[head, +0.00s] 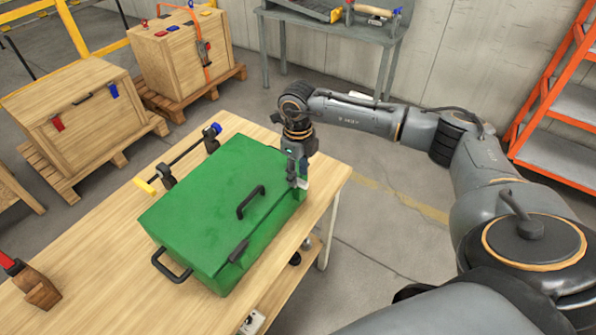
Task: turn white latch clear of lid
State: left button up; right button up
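A green box with a closed lid (205,205) sits on the wooden workbench. A black handle (250,202) is on top of the lid, and a dark latch (238,251) is at its near front edge. My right gripper (298,182) points down at the far right corner of the box. A small white piece, seemingly the white latch (303,183), shows at its fingertips. The fingers partly hide it, and I cannot tell whether they grip it or only touch it. My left gripper is not in view.
A bar clamp (180,160) lies on the workbench (105,245) behind the box. A red-and-wood tool (32,283) is at the left. Wooden crates (85,110) stand beyond. An orange shelf (560,110) is at the right. The bench left of the box is mostly clear.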

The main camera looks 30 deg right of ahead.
jog(key=shift+f, duration=0.8)
grip_shut()
